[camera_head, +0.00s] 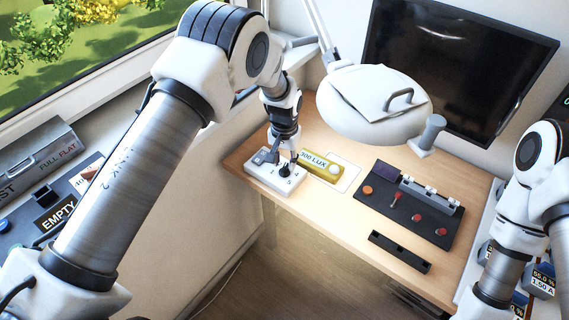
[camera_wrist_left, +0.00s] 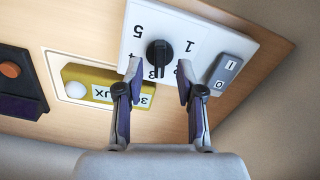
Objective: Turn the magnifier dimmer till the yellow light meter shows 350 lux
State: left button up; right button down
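The magnifier dimmer is a white box (camera_head: 262,179) at the desk's left end, with a black knob (camera_wrist_left: 158,53), printed numbers and a grey rocker switch (camera_wrist_left: 225,72). The yellow light meter (camera_head: 322,167) lies just right of it and reads 300 LUX. In the left wrist view, a finger hides part of the reading on the meter (camera_wrist_left: 75,73). My left gripper (camera_wrist_left: 159,72) is open, its fingertips apart on either side of the knob's near end, with no clear contact. The white magnifier lamp (camera_head: 365,122) hangs above the desk. My right gripper is out of view.
A dark panel (camera_head: 385,207) with red and orange knobs lies right of the meter. A black strip (camera_head: 400,252) lies near the desk's front edge. A dark monitor (camera_head: 455,65) stands behind. My right arm is at the right edge.

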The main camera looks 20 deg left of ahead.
aim_at(285, 167)
pick_arm(q)
notch_tip(285, 167, up, 10)
dwell(0.5)
jog(key=s+a+f+n+g, duration=0.1)
jog(key=s+a+f+g, duration=0.1)
jog(key=s+f, duration=0.65)
jog(key=s+a+f+g, duration=0.2)
jog(key=s+f, duration=0.6)
jog(key=s, duration=0.1)
jog(key=s+a+f+t, duration=0.1)
jog(key=s+f+t, duration=0.1)
jog(key=s, duration=0.7)
jog(key=s+a+f+t, duration=0.2)
jog(key=s, duration=0.7)
jog(key=shift+s+a+f, duration=0.15)
jog(key=shift+a, duration=0.05)
